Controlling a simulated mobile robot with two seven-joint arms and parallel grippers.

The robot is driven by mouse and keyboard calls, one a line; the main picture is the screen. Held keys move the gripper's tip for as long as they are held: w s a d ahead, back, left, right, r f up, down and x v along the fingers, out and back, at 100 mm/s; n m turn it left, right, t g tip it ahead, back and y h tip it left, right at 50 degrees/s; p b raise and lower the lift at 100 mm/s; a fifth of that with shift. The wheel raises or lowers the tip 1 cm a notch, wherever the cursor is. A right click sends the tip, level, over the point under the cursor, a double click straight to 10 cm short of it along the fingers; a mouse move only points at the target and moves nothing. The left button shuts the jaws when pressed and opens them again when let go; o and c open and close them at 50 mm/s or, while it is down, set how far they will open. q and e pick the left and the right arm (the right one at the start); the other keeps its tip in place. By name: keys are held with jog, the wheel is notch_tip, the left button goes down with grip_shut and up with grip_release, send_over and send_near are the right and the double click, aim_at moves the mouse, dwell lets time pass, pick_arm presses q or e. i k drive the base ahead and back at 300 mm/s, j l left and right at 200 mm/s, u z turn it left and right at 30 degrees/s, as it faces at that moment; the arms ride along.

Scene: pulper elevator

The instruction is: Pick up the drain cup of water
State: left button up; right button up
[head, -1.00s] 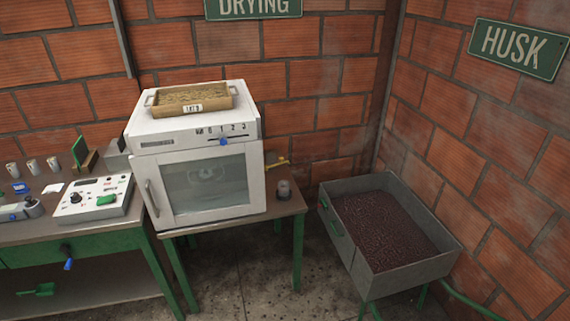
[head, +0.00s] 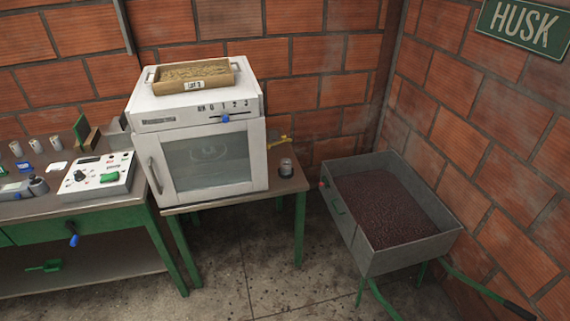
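A small clear cup (head: 286,167) stands upright on the right end of the small table (head: 296,184), beside the white oven. Its lower part looks dark, and I cannot make out the water level. A yellow tap or spout (head: 277,142) sticks out from the oven's right side, behind the cup and apart from it in the picture. Neither of my grippers shows in the head view.
The white oven (head: 208,160) fills most of the small table, with a tray (head: 192,77) on top. A husk bin (head: 388,250) stands at the right. A green bench (head: 95,224) with devices is at the left. Concrete floor (head: 268,270) is clear in front.

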aim_at(286, 163)
jog(key=i+u, duration=0.1)
jog(key=i, duration=0.45)
jog(key=i+u, duration=0.1)
jog(key=i, duration=0.45)
jog(key=i+l+u, duration=0.1)
jog(key=i, duration=0.45)
jog(key=i+l+u, duration=0.1)
jog(key=i, duration=0.45)
jog(key=l, duration=0.1)
